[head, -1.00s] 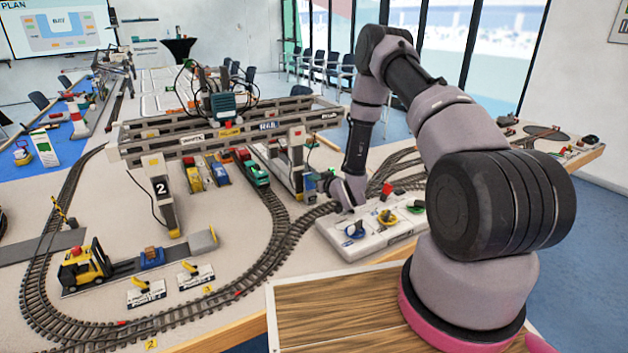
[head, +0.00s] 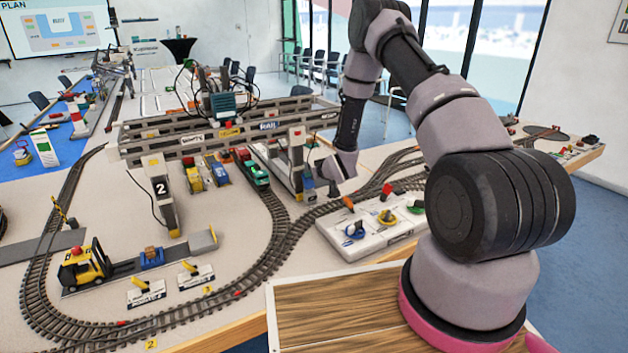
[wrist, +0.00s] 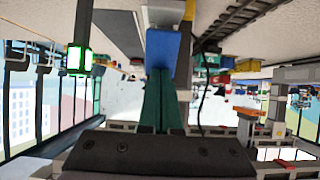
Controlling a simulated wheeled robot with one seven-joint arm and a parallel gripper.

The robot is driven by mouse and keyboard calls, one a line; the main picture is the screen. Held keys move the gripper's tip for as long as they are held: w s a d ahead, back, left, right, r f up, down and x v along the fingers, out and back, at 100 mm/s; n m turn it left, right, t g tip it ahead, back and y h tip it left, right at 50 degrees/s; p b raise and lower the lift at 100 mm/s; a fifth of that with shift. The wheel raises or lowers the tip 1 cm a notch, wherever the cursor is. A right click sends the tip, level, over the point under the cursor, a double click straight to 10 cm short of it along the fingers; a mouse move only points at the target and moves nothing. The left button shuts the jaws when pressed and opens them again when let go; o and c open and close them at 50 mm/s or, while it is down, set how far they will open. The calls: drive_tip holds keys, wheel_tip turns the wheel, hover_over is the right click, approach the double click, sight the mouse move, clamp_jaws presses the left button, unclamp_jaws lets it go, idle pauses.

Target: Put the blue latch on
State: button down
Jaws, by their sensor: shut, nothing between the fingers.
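The blue latch (head: 354,231) sits at the near left corner of the white control box (head: 370,240) in the head view. Whether it is on or off is too small to tell. My gripper (head: 322,180) is above and behind the box's far left edge, apart from the latch, pointing left toward the crane leg. In the wrist view, which is upside down, its two teal fingers (wrist: 162,76) are together and hold nothing. A blue part (wrist: 162,48) shows at their tips; I cannot tell whether they touch it. The latch is not recognisable there.
The box also bears a yellow latch (head: 387,218), a red button (head: 387,188), an orange-topped lever (head: 348,202) and a green part (head: 416,207). The gantry crane (head: 230,135) stands close left of my gripper. Tracks (head: 290,235) run beside the box.

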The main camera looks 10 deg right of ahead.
drive_tip(key=shift+f, duration=0.1)
idle(0.4)
drive_tip(key=shift+s+d+f, duration=0.2)
drive_tip(key=shift+s+f, duration=0.05)
drive_tip(key=shift+s, duration=0.35)
drive_tip(key=shift+r, duration=0.1)
